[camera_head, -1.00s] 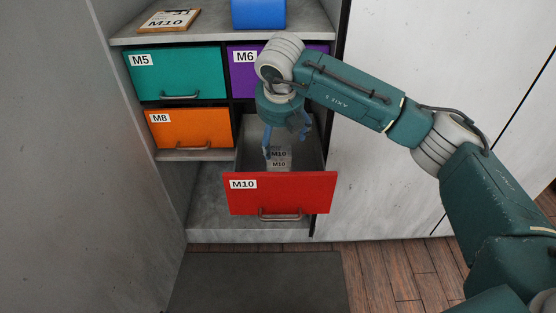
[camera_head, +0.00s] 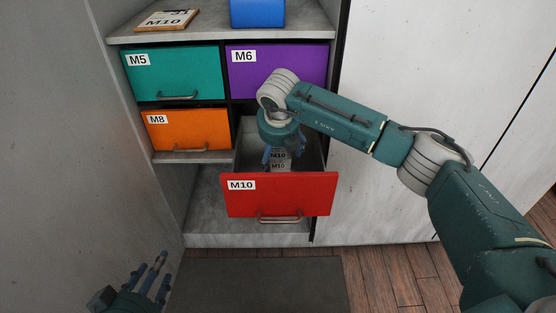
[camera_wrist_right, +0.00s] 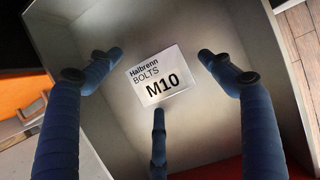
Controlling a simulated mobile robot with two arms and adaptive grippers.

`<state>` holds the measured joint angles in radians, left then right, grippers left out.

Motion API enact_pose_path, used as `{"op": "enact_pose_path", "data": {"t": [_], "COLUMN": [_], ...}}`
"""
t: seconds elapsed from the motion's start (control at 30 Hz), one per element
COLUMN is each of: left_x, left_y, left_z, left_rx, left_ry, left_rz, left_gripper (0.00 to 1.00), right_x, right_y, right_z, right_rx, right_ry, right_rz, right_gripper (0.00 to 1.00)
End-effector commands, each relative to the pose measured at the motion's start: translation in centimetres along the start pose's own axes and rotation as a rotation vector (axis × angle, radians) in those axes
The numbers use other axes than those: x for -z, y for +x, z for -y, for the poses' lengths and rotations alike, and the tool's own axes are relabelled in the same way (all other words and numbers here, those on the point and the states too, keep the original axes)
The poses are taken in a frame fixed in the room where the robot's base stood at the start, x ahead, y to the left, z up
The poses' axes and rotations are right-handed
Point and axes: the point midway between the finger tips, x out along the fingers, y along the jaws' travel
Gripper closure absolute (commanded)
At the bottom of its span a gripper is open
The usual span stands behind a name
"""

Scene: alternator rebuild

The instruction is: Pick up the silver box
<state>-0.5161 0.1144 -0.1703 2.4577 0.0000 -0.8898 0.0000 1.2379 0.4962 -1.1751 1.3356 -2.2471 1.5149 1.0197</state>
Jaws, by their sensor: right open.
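The silver box (camera_head: 281,161) sits in the pulled-out red M10 drawer (camera_head: 279,195), with M10 labels on two faces. My right gripper (camera_head: 284,155) points down into the drawer over the box. Its blue fingers (camera_wrist_right: 160,75) are open and spread around the label, with nothing held. My left gripper (camera_head: 152,275) is at the lower left, fingers apart and empty, away from the drawer.
Closed teal M5 (camera_head: 174,74), purple M6 (camera_head: 285,72) and orange M8 (camera_head: 187,130) drawers surround the open one. A blue box (camera_head: 257,13) and a wooden M10 board (camera_head: 167,19) are on the shelf above. Drawer walls stand close around my right fingers.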

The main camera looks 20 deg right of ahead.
Motion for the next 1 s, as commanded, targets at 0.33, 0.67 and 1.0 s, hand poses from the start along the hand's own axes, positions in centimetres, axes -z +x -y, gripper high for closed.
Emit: {"op": "enact_pose_path", "data": {"t": [0.33,0.67,1.0], "left_x": [0.6,0.56,0.21], "left_y": [0.07,0.07,0.0], "left_z": [-0.08,-0.09,-0.08], "left_rx": [-0.002,-0.002,-0.002], "left_ry": [0.0,0.0,0.0], "left_rz": [-0.024,-0.022,-0.005], "left_gripper": [0.6,0.6,0.6], "right_x": [-0.04,-0.13,-0.38], "right_y": [0.36,0.25,-0.31], "right_z": [-0.02,-0.05,-0.04], "right_rx": [-0.001,-0.002,-0.002], "right_ry": [0.0,0.0,0.001], "right_rz": [0.001,0.003,0.004], "right_gripper": [0.26,0.82,0.82]}}
